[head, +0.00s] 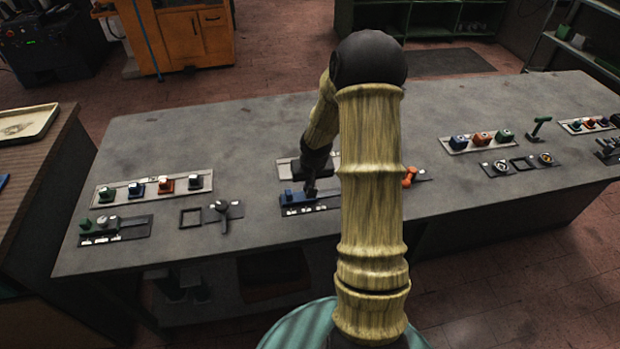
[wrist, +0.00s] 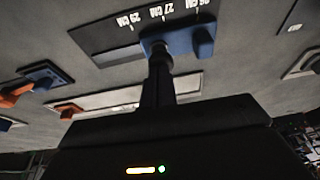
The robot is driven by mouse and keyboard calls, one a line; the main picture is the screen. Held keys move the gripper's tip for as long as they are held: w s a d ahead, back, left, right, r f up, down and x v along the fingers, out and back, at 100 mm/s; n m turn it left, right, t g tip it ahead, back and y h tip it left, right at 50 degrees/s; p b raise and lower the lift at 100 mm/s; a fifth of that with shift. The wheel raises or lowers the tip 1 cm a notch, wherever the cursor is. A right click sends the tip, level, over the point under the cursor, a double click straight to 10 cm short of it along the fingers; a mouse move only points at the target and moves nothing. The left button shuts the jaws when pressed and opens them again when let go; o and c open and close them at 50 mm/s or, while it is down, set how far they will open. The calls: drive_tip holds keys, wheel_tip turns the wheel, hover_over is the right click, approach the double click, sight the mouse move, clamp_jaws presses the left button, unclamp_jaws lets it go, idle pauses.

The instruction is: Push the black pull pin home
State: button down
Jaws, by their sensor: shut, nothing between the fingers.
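A blue slide block (head: 291,198) sits on a dark plate with a printed scale in the middle of the bench. In the wrist view the blue block (wrist: 180,42) shows at the top, with the scale marks beside it. A dark round knob, which looks like the black pull pin (wrist: 161,52), stands on the block. My gripper (wrist: 158,72) is shut and empty, its fingertips right at this pin. I cannot tell whether they touch it. In the head view my gripper (head: 311,187) is over the blue block and hides the pin.
A light strip (head: 287,168) lies just behind the slide plate. An orange handle (head: 409,176) is to the right, partly behind my arm. To the left are a black-handled knob (head: 222,207) and a row of coloured buttons (head: 150,188). The bench's far middle is bare.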

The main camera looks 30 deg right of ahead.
drive_tip(key=shift+s+f, duration=0.2)
wheel_tip(320, 180, up, 5)
drive_tip(key=p, duration=0.4)
drive_tip(key=shift+w+d, duration=0.1)
drive_tip(key=v, duration=0.9)
drive_tip(key=shift+r, duration=0.15)
drive_tip(key=s+a+r+n, duration=0.3)
drive_tip(key=s+a+r, duration=0.1)
drive_tip(key=s+a, duration=1.1)
drive_tip(key=shift+s+g+y, duration=0.3)
drive_tip(key=shift+g+y, duration=0.1)
